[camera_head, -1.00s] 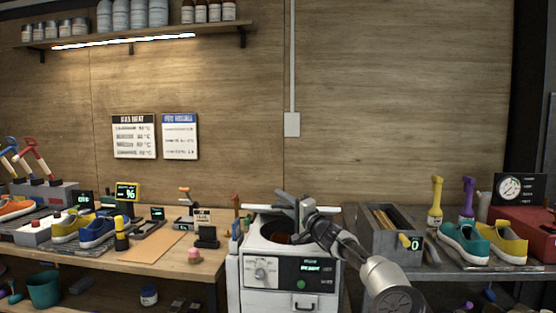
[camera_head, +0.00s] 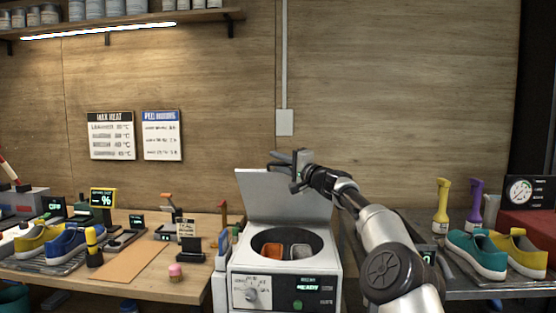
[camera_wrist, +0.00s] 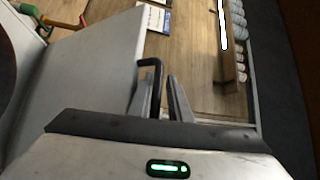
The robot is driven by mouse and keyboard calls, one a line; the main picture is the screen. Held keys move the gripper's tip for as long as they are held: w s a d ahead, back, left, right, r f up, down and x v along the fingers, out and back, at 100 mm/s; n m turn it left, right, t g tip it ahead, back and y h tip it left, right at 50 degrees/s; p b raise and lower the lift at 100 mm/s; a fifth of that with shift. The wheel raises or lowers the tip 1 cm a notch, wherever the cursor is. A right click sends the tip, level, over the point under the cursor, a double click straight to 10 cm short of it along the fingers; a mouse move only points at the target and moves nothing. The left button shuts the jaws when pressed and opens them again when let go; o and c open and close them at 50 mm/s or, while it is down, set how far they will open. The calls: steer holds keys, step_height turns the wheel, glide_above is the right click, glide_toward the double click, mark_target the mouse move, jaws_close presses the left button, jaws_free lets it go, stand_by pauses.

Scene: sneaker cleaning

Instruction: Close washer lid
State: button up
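The washer (camera_head: 275,292) is a white top-loader with a dial and a green-lit panel. Its lid (camera_head: 265,195) stands raised behind the drum opening, and in the wrist view it is the large grey panel (camera_wrist: 95,70) at the left. An orange item (camera_head: 271,251) and a grey item (camera_head: 301,251) are inside the drum. My gripper (camera_head: 289,162) is at the lid's top edge, around its middle. In the wrist view the two fingers (camera_wrist: 160,82) are apart, beside a black bent bar (camera_wrist: 151,66) at the lid's edge. Whether they touch the lid is unclear.
A workbench (camera_head: 190,288) with shoes and tools stands left of the washer. A metal table (camera_head: 500,285) with a teal sneaker (camera_head: 475,255) and a yellow sneaker (camera_head: 522,255) is at the right. The wooden wall (camera_head: 400,100) is behind the washer.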

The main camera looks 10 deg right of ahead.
mark_target(287, 164)
steer(key=shift+w+r, duration=0.1)
steer(key=shift+r, duration=0.05)
steer(key=shift+s+d+f+b, duration=0.25)
steer(key=shift+f+b, duration=0.05)
steer(key=shift+b, duration=0.45)
steer(key=b+v, duration=0.2)
steer(key=b, duration=0.1)
steer(key=shift+f, duration=0.15)
steer(key=shift+s+d+f+b, duration=0.2)
steer(key=shift+s+d+b, duration=0.25)
steer(key=shift+s+d, duration=0.15)
steer(key=s+d+f, duration=0.5)
steer(key=s+d, duration=0.3)
steer(key=s, duration=0.4)
steer(key=shift+f+b, duration=0.35)
steer(key=shift+d, duration=0.1)
stand_by(0.4)
